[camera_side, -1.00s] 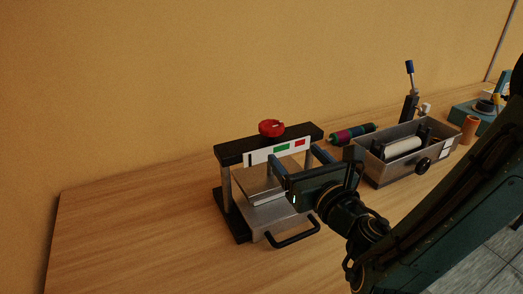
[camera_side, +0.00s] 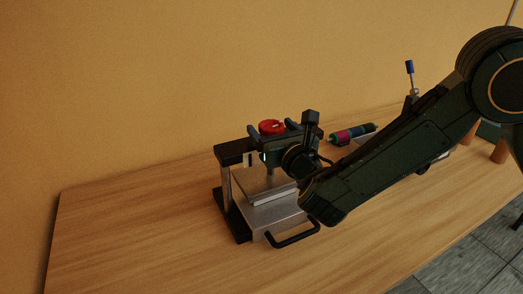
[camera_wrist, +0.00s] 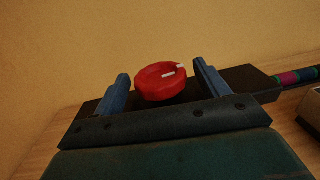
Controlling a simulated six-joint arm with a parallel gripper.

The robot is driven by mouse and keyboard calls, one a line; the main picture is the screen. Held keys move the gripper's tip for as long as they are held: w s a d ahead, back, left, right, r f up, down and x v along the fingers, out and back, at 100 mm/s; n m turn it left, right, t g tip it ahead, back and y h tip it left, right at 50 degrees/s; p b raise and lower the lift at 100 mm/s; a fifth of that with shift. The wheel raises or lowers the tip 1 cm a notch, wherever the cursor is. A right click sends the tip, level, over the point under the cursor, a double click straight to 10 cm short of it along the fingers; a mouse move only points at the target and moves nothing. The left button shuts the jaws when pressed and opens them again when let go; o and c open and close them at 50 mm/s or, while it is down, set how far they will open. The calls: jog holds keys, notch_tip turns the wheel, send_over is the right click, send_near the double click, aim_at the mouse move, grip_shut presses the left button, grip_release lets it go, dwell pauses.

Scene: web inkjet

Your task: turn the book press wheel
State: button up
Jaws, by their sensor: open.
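The red wheel (camera_side: 271,127) sits on top of the black crossbeam (camera_side: 229,151) of the book press. In the wrist view the red wheel (camera_wrist: 162,81) has a white mark on its top and lies between my two blue fingers. My gripper (camera_side: 271,129) is open at the height of the wheel, with one finger to each side of it. In the wrist view my gripper (camera_wrist: 162,90) shows a gap between each finger and the wheel. The press's steel plate (camera_side: 270,212) and black front handle (camera_side: 293,236) are below. My gripper and arm hide the right part of the press.
A roller with coloured bands (camera_side: 352,133) lies behind and right of the press. A lever with a blue top (camera_side: 409,68) stands further right, its base mostly hidden by my arm. The wooden table (camera_side: 130,220) is clear on the left.

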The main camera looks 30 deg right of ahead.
jog(key=shift+w, duration=0.4)
jog(key=c, duration=1)
jog(key=shift+o, duration=0.2)
jog(key=shift+m+h, duration=0.8)
jog(key=shift+h, duration=0.5)
jog(key=o, duration=1)
jog(key=shift+c, duration=0.2)
